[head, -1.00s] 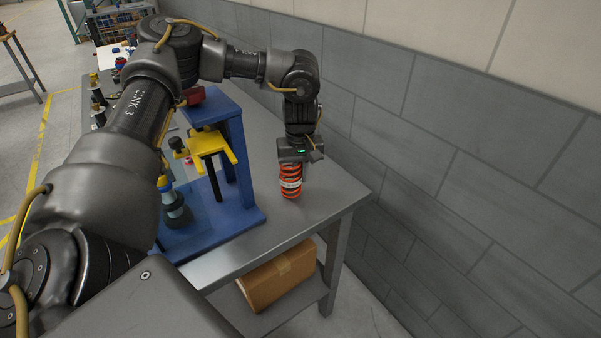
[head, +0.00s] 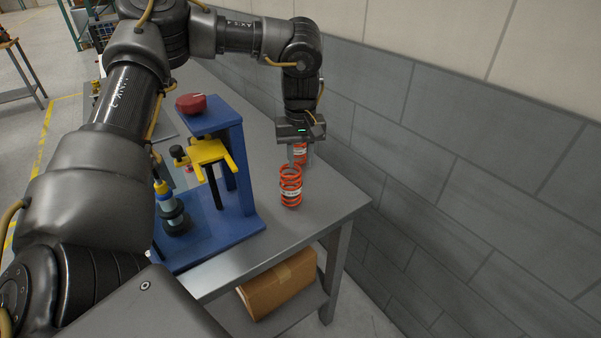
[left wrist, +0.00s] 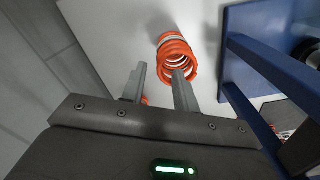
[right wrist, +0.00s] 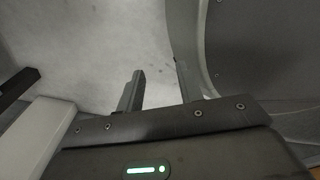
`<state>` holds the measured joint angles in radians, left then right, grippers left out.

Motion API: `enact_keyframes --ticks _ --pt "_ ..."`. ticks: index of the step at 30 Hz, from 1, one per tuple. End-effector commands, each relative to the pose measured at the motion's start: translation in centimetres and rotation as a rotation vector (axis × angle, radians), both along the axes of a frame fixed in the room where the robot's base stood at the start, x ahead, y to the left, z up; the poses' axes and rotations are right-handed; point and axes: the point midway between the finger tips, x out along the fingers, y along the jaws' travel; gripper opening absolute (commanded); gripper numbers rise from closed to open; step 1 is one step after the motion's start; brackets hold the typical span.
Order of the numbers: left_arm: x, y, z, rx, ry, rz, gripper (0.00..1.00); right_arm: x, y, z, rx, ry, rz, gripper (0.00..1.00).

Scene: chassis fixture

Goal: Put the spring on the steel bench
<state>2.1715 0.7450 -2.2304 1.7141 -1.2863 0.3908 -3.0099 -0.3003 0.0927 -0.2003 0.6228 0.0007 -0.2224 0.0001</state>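An orange coil spring (head: 291,187) with a white band stands upright on the grey steel bench (head: 325,205), right of the blue fixture. It also shows in the left wrist view (left wrist: 176,57), beyond the fingertips. My left gripper (head: 299,158) is above the bench, just behind and above this spring, with its fingers apart and clear of it. A second orange piece with a white label (head: 300,152) shows partly behind the fingers; its lower part is hidden. A bit of orange also shows between the fingers in the left wrist view. My right gripper (right wrist: 158,85) is open and empty.
The blue fixture (head: 233,165) with a yellow clamp (head: 208,152) and red knob (head: 191,103) stands left of the spring. A grey block wall (head: 430,150) runs along the bench's right side. A cardboard box (head: 278,283) lies on the lower shelf.

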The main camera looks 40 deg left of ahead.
Motion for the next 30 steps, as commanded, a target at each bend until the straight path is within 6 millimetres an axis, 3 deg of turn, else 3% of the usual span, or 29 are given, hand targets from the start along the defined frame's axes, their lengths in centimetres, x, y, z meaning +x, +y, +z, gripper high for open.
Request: enact_keyframes --ticks 3,9,14,30 --pt "0.1 0.0 2.4 0.002 -0.003 0.000 0.30 0.0 0.2 0.7 0.003 0.000 -0.001 0.36" --pt "0.0 0.0 4.2 0.001 -0.001 0.000 0.30 0.0 1.3 1.2 0.016 -0.001 -0.005 0.36" --pt "0.0 0.0 4.3 -0.001 0.001 0.000 0.30 0.0 1.9 1.2 0.024 -0.001 -0.007 0.36" --pt "0.0 0.0 5.0 -0.001 0.001 0.000 0.30 -0.1 0.9 1.9 0.010 0.001 -0.003 0.36"
